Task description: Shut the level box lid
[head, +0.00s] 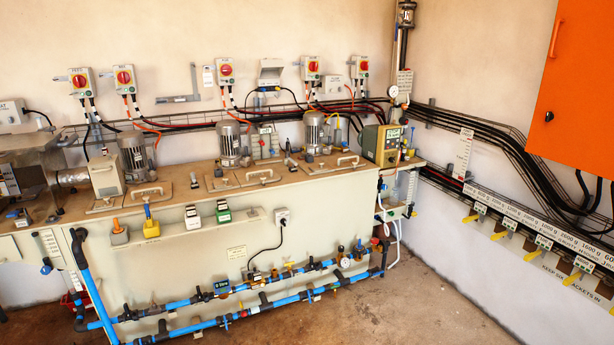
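A small grey wall box (270,74) hangs on the back wall above the long bench, between two red-and-yellow rotary switches. Its lid appears raised, standing out from the top of the box. Its label is too small to read, so I cannot tell for sure that it is the level box. Neither of my grippers is in view.
An orange cabinet (578,95) hangs on the right wall above a labelled rail (545,232). The floor (440,300) at front right is clear.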

